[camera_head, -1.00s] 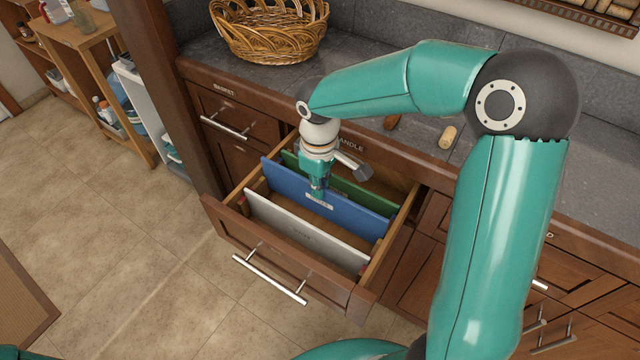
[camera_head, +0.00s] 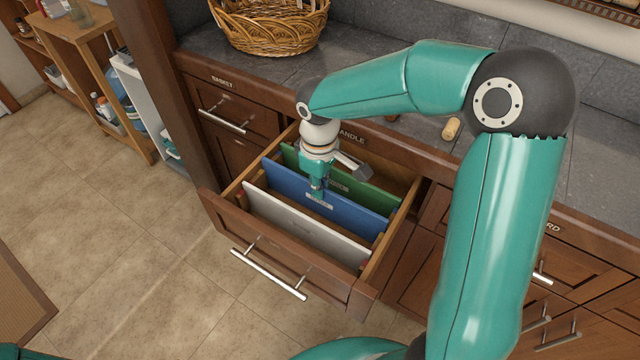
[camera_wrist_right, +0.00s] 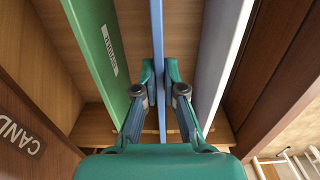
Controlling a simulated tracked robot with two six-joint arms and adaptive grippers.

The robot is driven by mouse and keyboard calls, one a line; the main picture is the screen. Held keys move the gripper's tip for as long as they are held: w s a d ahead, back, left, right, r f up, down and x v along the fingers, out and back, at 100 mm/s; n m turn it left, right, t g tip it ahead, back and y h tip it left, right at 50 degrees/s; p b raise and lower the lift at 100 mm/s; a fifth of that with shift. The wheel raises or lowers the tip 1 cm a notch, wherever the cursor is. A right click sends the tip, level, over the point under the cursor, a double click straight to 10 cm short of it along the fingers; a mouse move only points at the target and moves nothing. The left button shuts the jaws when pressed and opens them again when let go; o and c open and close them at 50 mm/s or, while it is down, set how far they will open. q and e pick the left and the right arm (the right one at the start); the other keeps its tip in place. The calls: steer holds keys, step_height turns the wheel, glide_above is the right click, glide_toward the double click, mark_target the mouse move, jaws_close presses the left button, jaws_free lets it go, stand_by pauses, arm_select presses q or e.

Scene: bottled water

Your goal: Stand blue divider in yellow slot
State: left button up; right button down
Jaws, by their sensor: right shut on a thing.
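The blue divider (camera_head: 330,205) is upright in the open drawer (camera_head: 292,250), between the green divider (camera_head: 350,187) and the white divider (camera_head: 305,228). My right gripper (camera_head: 317,192) points down and is shut on the blue divider's upper edge. In the right wrist view, the blue divider (camera_wrist_right: 158,60) shows edge-on between the two fingers (camera_wrist_right: 160,80), with the green divider (camera_wrist_right: 105,55) at left and the white divider (camera_wrist_right: 217,60) at right, both apart from it. I cannot make out the yellow slot or the blue divider's lower edge. My left gripper is not in view.
A wicker basket (camera_head: 268,22) stands on the grey counter (camera_head: 365,65) behind the drawer. A cork (camera_head: 451,129) lies on the counter at right. Closed drawers flank the open one. The tiled floor (camera_head: 150,235) at left is clear.

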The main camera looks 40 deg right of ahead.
steer(key=shift+f+b, duration=0.55)
steer(key=shift+f, duration=0.25)
steer(key=c, duration=1.2)
jaws_free()
steer(key=shift+r, duration=0.1)
step_height(320, 180, up, 12)
steer(key=shift+a, duration=0.1)
